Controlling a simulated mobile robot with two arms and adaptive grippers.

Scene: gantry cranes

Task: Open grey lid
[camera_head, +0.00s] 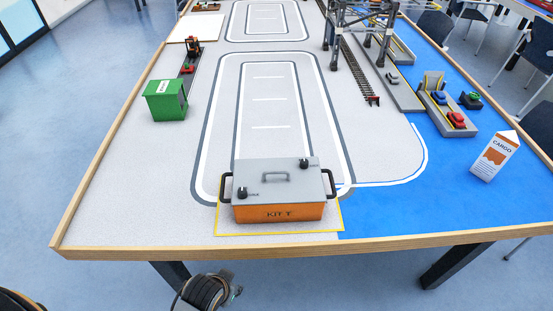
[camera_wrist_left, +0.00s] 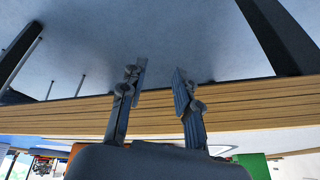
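The grey lid (camera_head: 252,172) lies flat on an orange box (camera_head: 278,212) marked with "KIT" lettering, near the table's front edge. The lid has a raised grey handle (camera_head: 275,176) and two black knobs, one front left (camera_head: 242,193) and one back right (camera_head: 304,163). Black side handles stick out from the box. My left gripper (camera_head: 234,292) is below and in front of the table edge, apart from the box. In the left wrist view its two fingers (camera_wrist_left: 160,68) are spread and empty, with the wooden table edge behind. My right gripper is not in view.
The wooden table rim (camera_head: 400,243) lies between my left gripper and the box. A green container (camera_head: 166,100) stands at left, a white cargo carton (camera_head: 495,155) at right. A gantry crane (camera_head: 362,30) and track are at the back. The tabletop left of the box is clear.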

